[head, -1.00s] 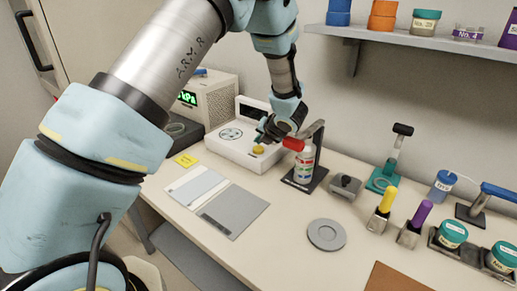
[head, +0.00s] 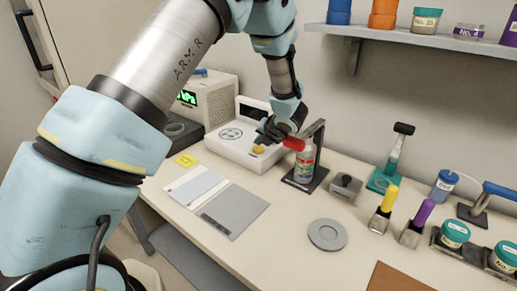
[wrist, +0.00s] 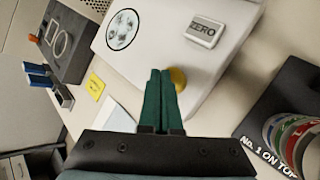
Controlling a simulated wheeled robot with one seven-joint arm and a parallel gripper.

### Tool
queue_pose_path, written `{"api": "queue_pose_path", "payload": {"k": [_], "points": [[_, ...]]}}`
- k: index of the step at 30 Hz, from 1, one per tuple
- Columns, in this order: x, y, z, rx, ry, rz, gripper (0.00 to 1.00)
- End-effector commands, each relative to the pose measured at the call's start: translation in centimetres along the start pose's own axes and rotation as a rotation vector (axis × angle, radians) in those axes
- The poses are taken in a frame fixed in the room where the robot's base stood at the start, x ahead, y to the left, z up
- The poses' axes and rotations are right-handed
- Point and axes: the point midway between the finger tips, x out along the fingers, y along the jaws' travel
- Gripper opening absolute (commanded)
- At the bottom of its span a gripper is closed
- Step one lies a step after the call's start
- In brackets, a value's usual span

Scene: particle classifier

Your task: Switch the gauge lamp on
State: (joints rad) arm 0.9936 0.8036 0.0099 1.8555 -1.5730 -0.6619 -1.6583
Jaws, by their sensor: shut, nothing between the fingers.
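A white instrument (head: 237,153) with a round patterned disc (head: 231,134) on its top stands at the back left of the bench. A yellow button (head: 258,149) sits at its front right corner. My gripper (head: 264,138) is shut and empty, right above or at this button. In the wrist view my closed green fingertips (wrist: 160,74) overlap the yellow button (wrist: 179,79) and hide part of it; I cannot tell whether they touch. A grey plate marked ZERO (wrist: 203,32) lies beyond them on the instrument. Which part is the gauge lamp is not clear.
A beige box with a green kPa display (head: 188,98) stands behind left. Flat panels (head: 234,211) lie in front. A grey disc (head: 327,234) lies on open bench.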

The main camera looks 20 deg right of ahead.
Motion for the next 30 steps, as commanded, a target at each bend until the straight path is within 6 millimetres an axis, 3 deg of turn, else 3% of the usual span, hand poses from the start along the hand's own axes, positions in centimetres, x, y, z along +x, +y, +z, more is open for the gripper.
{"api": "queue_pose_path", "payload": {"k": [30], "points": [[1.2, -1.2, -1.5, 0.01, 0.012, -0.005, 0.0]]}}
